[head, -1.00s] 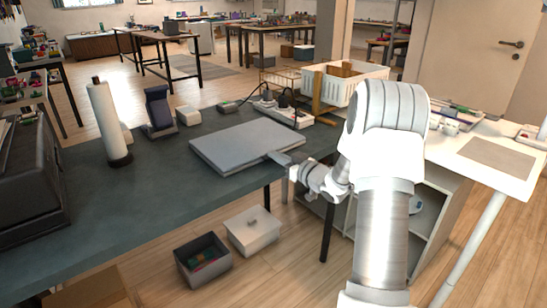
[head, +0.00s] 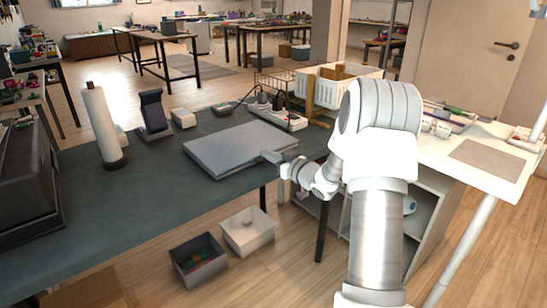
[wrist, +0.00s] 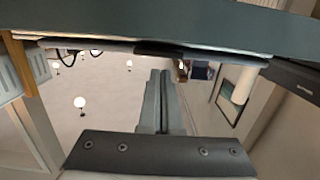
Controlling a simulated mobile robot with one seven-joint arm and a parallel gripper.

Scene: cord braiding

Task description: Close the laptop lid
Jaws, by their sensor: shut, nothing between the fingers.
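The laptop (head: 238,147) is a flat grey slab on the dark table. Its lid lies down nearly flat over the base; I cannot tell whether a thin gap is left. My gripper (head: 270,156) is at the laptop's right front edge, close to it or touching it; I cannot tell which. In the wrist view, my gripper (wrist: 160,73) has its fingers together with nothing between them. They point at a long thin edge with a black middle part, seemingly the laptop (wrist: 95,44).
A paper towel roll (head: 104,125), a dark stand (head: 155,114) and a small white box (head: 183,118) stand at the table's back left. A power strip (head: 280,119) lies behind the laptop. A white crate (head: 328,88) stands at the back right.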

